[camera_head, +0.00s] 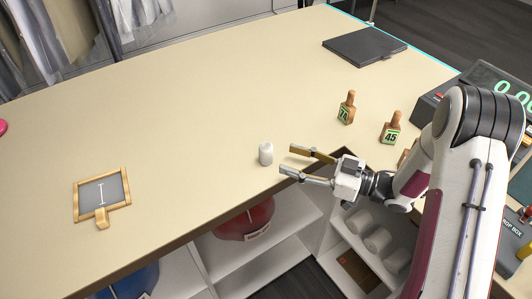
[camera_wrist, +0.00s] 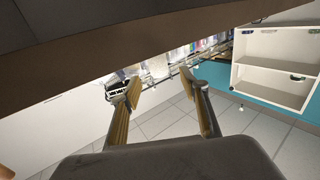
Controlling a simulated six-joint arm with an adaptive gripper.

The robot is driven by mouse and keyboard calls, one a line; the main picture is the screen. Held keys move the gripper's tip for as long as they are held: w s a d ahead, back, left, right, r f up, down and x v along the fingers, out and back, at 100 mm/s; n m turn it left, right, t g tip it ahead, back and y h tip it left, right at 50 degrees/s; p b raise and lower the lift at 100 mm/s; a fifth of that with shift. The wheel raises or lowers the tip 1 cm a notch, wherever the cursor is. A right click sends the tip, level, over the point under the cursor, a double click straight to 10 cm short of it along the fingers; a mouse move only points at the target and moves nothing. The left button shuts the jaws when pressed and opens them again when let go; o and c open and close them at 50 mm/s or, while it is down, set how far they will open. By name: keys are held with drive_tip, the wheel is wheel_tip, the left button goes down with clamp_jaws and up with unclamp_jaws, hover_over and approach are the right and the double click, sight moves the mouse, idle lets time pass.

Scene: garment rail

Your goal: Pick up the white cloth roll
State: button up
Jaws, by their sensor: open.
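A small white upright roll (camera_head: 265,154) stands on the beige counter (camera_head: 200,110) near its front edge. In the head view my gripper (camera_head: 290,160) is open and empty, just right of this roll, with its fingers pointing left toward it. The gripper and roll look apart. Several other whitish rolls (camera_head: 378,240) lie on a shelf under the counter.
Two wooden number tags, marked 74 (camera_head: 347,108) and 45 (camera_head: 391,128), stand right of the gripper. A framed grey board (camera_head: 102,195) lies at left, and a dark flat case (camera_head: 364,46) at the back. The middle counter is clear.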

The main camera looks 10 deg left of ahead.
sight(266, 154)
drive_tip(key=shift+a, duration=0.4)
drive_tip(key=shift+w+r+x, duration=0.1)
drive_tip(key=shift+x, duration=1.25)
drive_tip(key=shift+w+r+x, duration=0.15)
drive_tip(key=shift+x, duration=1.15)
drive_tip(key=shift+d, duration=0.1)
drive_tip(key=c, duration=0.9)
